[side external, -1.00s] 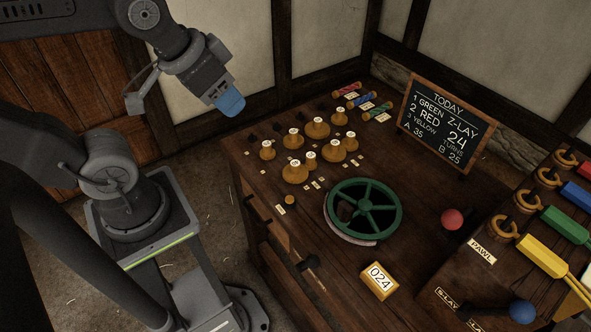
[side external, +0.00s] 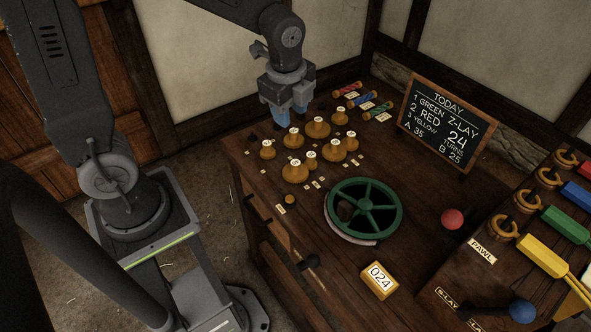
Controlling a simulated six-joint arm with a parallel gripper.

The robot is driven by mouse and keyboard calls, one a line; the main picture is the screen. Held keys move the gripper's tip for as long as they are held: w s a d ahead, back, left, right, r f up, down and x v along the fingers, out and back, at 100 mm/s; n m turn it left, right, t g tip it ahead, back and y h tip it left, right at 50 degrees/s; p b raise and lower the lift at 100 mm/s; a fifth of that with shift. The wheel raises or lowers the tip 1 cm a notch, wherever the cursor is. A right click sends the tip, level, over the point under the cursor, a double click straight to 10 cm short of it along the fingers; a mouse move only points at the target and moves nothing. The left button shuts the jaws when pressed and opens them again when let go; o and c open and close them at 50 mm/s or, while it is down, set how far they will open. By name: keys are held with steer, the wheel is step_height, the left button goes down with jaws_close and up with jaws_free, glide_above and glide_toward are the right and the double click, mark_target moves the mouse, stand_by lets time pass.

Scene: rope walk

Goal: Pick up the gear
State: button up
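Several brass-coloured gear-like pieces with small white labels on top stand in a cluster at the back left of the wooden table. Among them are a large one (side external: 318,128), another large one (side external: 295,172) and a smaller one (side external: 267,150). I cannot tell which of them is the gear meant. My gripper (side external: 291,116) points down above the back edge of the cluster, behind the piece at the back left (side external: 293,139). Its two blue fingertips are apart, with no object visible between them. The fingers hide part of the table's back edge.
A green spoked wheel (side external: 363,209) lies in the table's middle. A yellow counter block (side external: 379,281) reading 024 is in front. A red knob (side external: 452,219), a chalkboard (side external: 446,124) and coloured spools (side external: 360,99) stand right and behind. A handle bank (side external: 540,255) fills the right.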

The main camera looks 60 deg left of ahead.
mark_target(296, 163)
steer(key=w+f+m, duration=0.1)
steer(key=f, duration=0.5)
steer(key=a+f+m, duration=0.1)
steer(key=f+m, duration=0.1)
steer(key=f, duration=0.4)
steer(key=w+a+f+m+g, duration=0.1)
steer(key=f, duration=0.5)
steer(key=shift+w+f, duration=0.35)
steer(key=shift+c, duration=0.4)
steer(key=c, duration=0.5)
steer(key=shift+r, duration=0.1)
